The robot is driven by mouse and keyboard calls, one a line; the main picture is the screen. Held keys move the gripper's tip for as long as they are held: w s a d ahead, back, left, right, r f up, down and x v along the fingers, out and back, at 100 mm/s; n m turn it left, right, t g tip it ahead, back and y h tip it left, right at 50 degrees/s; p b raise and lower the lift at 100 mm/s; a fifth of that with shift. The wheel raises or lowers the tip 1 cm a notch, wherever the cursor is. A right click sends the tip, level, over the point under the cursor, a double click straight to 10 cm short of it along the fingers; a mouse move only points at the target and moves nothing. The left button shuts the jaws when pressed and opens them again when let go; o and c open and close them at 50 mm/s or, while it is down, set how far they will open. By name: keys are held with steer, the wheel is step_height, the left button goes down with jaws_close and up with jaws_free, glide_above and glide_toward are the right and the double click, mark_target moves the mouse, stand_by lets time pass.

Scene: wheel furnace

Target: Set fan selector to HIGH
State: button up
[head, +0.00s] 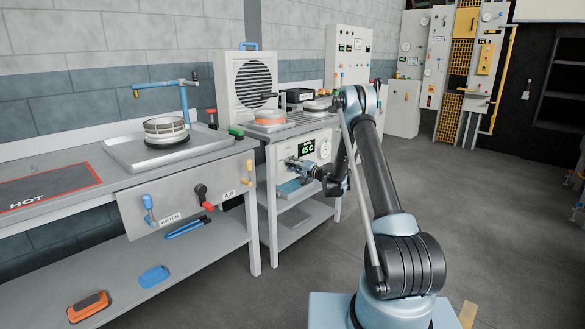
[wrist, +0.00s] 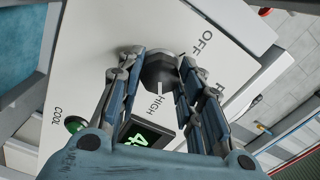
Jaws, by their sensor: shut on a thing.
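The fan selector is a dark round knob (wrist: 160,68) on a pale panel (wrist: 95,45). In the wrist view it sits between the fingers of my gripper (wrist: 163,75), which are shut on it. HIGH is printed just below the knob, OFF to its upper right, and a third label on the right is mostly hidden by a finger. A pale mark at the knob's lower edge appears to face HIGH. In the head view my gripper (head: 301,168) is at the front panel of the bench unit, and hides the knob there.
A green display (head: 308,147) reading 45 C is beside my gripper. A green button (wrist: 75,125) marked COOL is at lower left in the wrist view. A louvred fan box (head: 247,85) stands behind.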

steer(key=shift+w+d+m, duration=0.1)
steer(key=shift+d+m, duration=0.05)
steer(key=shift+m, duration=0.45)
steer(key=o, duration=1.1)
steer(key=shift+w+f, duration=0.1)
steer(key=shift+f, duration=0.05)
steer(key=shift+c, duration=0.2)
steer(key=v, duration=1.2)
